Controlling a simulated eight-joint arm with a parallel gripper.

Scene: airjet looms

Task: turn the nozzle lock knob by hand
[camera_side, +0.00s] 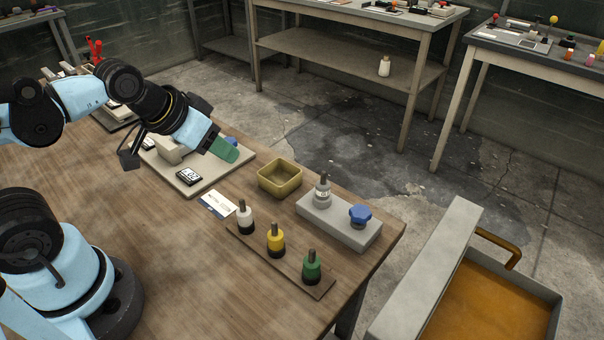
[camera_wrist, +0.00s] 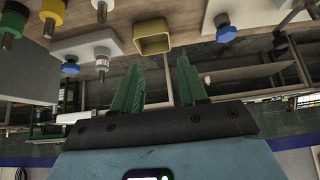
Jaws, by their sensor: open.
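Two blue knobs are in view, and I cannot tell by label which is the nozzle lock knob. One blue knob (camera_side: 231,141) is partly hidden behind my gripper (camera_side: 229,153), at the pale plate (camera_side: 202,181); it also shows in the wrist view (camera_wrist: 225,31), right of the fingers. The other, a lobed blue knob (camera_side: 360,213), sits on the grey block (camera_side: 338,224) at the right; it shows in the wrist view (camera_wrist: 70,67) at upper left. My gripper's green fingers (camera_wrist: 158,80) are spread apart with nothing between them.
A yellow open bin (camera_side: 279,187) stands between the plate and the grey block. A grey bottle-like fitting (camera_side: 322,191) stands on the block. White (camera_side: 245,218), yellow (camera_side: 276,241) and green (camera_side: 312,268) fittings stand on a wooden strip. The front-left tabletop is clear.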

